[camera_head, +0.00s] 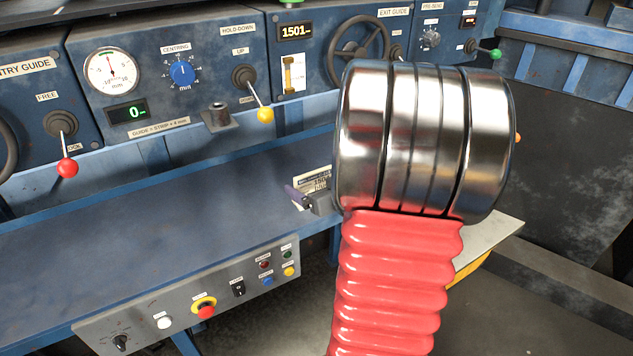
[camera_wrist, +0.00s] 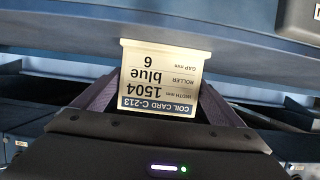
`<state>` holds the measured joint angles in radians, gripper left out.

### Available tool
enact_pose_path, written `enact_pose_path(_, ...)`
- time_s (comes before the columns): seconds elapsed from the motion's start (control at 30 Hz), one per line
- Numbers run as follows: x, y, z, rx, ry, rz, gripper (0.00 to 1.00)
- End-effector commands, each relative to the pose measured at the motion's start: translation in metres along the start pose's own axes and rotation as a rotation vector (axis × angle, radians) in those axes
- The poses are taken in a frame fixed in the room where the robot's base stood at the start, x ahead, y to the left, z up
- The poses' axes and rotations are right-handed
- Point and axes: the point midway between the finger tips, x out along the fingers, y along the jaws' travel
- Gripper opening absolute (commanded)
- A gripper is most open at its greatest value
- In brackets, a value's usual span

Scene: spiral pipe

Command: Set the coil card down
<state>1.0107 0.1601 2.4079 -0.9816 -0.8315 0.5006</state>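The coil card (camera_wrist: 165,80) is a small pale card with a dark blue band. In the wrist view it is upside down and reads C-213, width 1504, roller blue, gap 6. My gripper (camera_wrist: 160,100) has its dark purple fingers against the card's two side edges and holds it. In the head view the card (camera_head: 315,180) shows beside a finger of my gripper (camera_head: 305,199), at the right end of the blue bench (camera_head: 170,220). My arm hides most of the gripper. Whether the card touches the bench cannot be told.
Behind the bench stands a blue control panel with a gauge (camera_head: 112,71), a blue centring knob (camera_head: 183,73), a yellow-knobbed lever (camera_head: 265,114) and a red-knobbed lever (camera_head: 67,167). A grey button box (camera_head: 190,308) runs along the front. The bench top left of the card is clear.

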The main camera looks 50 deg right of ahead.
Motion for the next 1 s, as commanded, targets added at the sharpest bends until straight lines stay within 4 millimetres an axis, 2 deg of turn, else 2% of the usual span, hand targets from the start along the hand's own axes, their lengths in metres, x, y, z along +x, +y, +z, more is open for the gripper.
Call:
enact_pose_path(0.1, 0.0, 0.0, 0.0, 0.0, 0.0, 0.0, 1.0)
enact_pose_path(0.47, -0.002, 0.0, -0.003, 0.0, 0.001, 0.001, 1.0)
enact_pose_path(0.67, -0.02, 0.001, -0.003, -0.001, 0.002, 0.003, 1.0)
enact_pose_path(1.0, -0.066, 0.001, -0.003, 0.0, 0.002, 0.004, 1.0)
